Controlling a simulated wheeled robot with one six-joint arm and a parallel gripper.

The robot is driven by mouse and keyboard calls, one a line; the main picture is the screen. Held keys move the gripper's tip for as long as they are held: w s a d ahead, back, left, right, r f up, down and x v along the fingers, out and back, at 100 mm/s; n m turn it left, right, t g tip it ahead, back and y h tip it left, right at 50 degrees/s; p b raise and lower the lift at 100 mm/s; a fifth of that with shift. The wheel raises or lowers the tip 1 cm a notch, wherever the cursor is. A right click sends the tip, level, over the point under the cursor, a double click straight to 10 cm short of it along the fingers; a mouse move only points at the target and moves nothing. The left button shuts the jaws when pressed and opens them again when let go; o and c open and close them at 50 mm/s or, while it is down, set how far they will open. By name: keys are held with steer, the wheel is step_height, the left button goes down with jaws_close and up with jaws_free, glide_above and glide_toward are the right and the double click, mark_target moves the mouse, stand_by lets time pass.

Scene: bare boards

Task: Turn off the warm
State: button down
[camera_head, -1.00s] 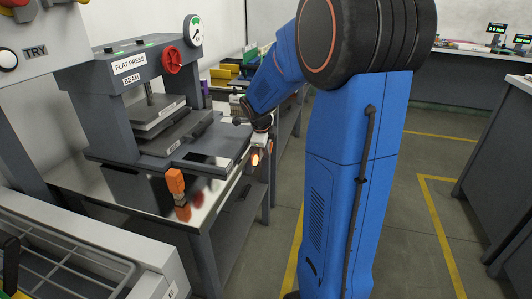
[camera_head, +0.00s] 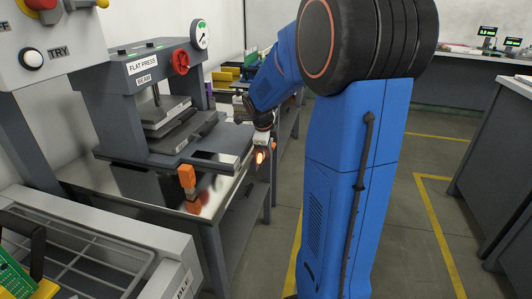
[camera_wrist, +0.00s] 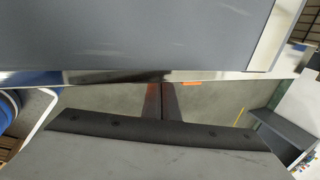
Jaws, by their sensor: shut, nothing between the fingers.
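No control that I can read as marked "warm" shows. In the wrist view my gripper (camera_wrist: 162,90) is shut, its two dark fingers side by side with nothing between them. In the head view my arm reaches past the right side of the flat press (camera_head: 142,67), and the fingers are too small to make out. A small glowing orange light (camera_head: 259,158) shows just below the arm's end, by the bench edge. I cannot tell whether they touch. A grey control panel (camera_head: 85,62) at upper left has a white button marked TRY and a red knob, and is cut off.
A white machine with a wire grid (camera_head: 75,262) stands at lower left. Floor with yellow lines (camera_head: 437,225) is open at right.

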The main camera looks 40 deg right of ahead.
steer(key=s+a+r, duration=0.4)
steer(key=s+a, duration=0.1)
steer(key=a, duration=0.2)
steer(key=shift+s, duration=0.15)
stand_by(0.4)
